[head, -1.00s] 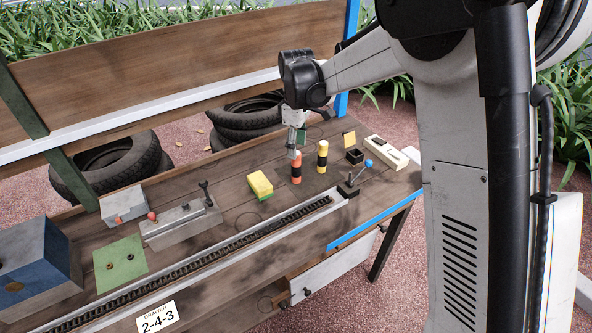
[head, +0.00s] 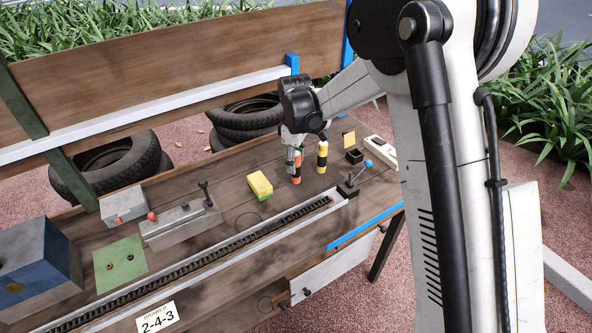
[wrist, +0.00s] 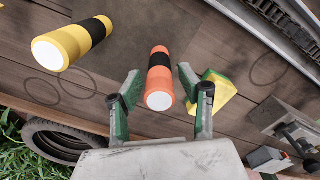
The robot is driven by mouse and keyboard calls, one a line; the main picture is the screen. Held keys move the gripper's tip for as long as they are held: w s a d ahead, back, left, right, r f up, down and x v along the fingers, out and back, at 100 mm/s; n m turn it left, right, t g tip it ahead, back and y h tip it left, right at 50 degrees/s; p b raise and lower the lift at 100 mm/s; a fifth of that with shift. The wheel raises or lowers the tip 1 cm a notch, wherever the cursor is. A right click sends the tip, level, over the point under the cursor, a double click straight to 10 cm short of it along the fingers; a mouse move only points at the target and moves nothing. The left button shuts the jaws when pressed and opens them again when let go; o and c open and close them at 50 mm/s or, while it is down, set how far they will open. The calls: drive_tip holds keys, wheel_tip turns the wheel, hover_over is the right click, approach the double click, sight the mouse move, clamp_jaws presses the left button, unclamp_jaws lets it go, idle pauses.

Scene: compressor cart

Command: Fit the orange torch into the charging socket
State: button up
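The orange torch (head: 297,174), with a black band, stands upright on the cart top. In the wrist view the orange torch (wrist: 159,78) has its pale end facing the camera. My gripper (wrist: 159,77) is open, with one green-and-grey finger on each side of the torch and visible gaps between. In the head view my gripper (head: 295,155) is down at the torch and partly hides it. A small black box with an open top (head: 354,156) stands to the right; I cannot tell whether it is the charging socket.
A yellow torch with a black band (head: 322,158) stands close on the right. A yellow-green sponge (head: 260,185) lies to the left. A chain rail (head: 230,250) runs along the front.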

clamp_jaws()
drive_tip(key=shift+r, duration=0.1)
